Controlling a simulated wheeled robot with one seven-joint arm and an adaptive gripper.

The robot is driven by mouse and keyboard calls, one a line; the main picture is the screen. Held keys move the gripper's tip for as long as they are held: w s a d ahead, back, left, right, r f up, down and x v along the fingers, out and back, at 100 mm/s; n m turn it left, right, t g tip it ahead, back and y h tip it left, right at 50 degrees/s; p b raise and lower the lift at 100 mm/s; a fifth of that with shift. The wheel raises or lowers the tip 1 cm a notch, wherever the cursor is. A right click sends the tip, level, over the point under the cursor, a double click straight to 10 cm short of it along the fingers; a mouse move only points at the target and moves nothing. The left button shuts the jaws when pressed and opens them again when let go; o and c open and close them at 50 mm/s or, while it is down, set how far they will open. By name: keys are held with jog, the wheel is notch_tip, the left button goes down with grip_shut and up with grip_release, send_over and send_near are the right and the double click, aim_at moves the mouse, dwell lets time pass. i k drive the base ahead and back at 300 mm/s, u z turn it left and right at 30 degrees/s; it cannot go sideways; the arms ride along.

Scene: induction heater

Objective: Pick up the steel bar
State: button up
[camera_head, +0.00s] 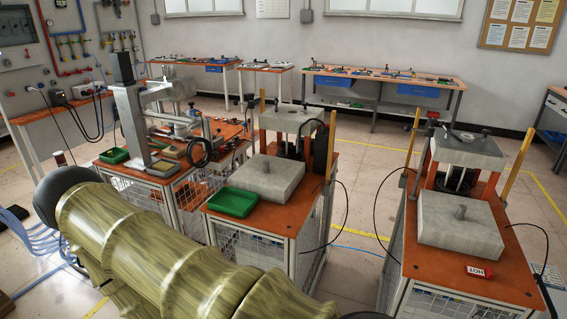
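I cannot make out the steel bar for sure. A short grey upright peg (461,212) stands on the grey block of the right machine. A similar peg (265,167) stands on the block of the middle machine. I cannot tell whether either is the bar. My gripper is not visible. A large olive-yellow ribbed shape, likely my own arm, fills the lower left and hides part of the floor and the carts.
Three orange-topped caged carts carry machines; the right cart (416,262) holds a small red box (479,271). Green trays (232,202) sit on the left and middle carts. Black cables hang between carts. A workbench (385,79) stands at the back wall. Floor shows between carts.

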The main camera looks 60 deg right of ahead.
aim_at(266, 164)
jog(key=z, duration=0.8)
jog(key=i, duration=0.8)
jog(key=z, duration=0.8)
